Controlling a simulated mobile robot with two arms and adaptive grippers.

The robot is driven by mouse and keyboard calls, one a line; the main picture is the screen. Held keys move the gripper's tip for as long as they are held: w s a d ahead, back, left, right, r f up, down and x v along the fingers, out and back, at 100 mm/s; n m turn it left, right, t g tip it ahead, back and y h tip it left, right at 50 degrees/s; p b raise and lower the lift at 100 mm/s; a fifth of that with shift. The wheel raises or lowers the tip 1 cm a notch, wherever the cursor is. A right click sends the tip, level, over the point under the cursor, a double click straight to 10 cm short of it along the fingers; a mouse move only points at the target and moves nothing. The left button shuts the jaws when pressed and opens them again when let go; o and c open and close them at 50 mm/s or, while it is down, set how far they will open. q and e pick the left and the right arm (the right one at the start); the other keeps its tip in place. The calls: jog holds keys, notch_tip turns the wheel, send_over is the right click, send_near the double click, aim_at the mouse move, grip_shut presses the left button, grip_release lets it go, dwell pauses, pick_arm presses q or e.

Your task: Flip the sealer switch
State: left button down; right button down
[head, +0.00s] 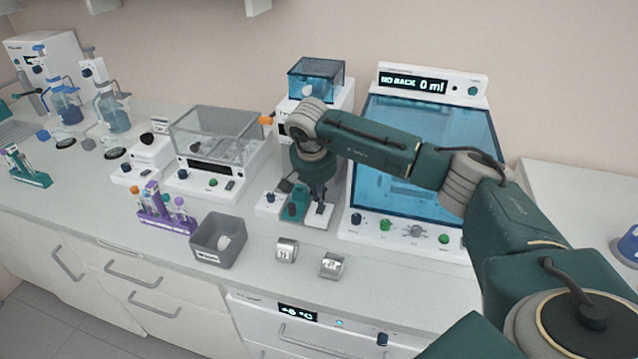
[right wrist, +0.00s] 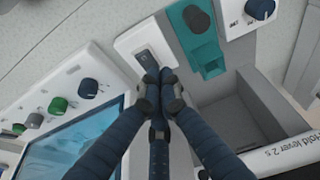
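The sealer (head: 331,220) is a white device with a teal lever (head: 295,204), standing in front of the small blue-lidded machine. In the right wrist view its lever (right wrist: 200,40) is at top centre. The dark rocker sealer switch (right wrist: 148,60) sits on a white panel left of the lever. My right gripper (head: 319,200) points down over the switch end of the sealer. In the right wrist view its fingertips (right wrist: 160,76) are together, empty, just beside the switch; whether they touch it I cannot tell. My left gripper is not in view.
A cabinet with a blue window (head: 405,190) and front knobs stands close on the right. A grey bin (head: 218,240), a purple tube rack (head: 165,212) and two small metal blocks (head: 287,250) lie at the front. A clear-lidded machine (head: 215,150) stands left.

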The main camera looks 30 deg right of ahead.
jog(key=shift+f, duration=0.15)
jog(key=shift+f+g+y+b, duration=0.3)
jog(key=shift+y+b, duration=0.05)
jog(key=shift+y, duration=0.05)
jog(key=shift+d, duration=0.1)
jog(key=shift+s+a, duration=0.1)
jog(key=shift+a, duration=0.1)
jog(key=shift+s+a+r+p, duration=0.1)
jog(key=shift+s+a+p, duration=0.3)
jog(key=shift+a, duration=0.05)
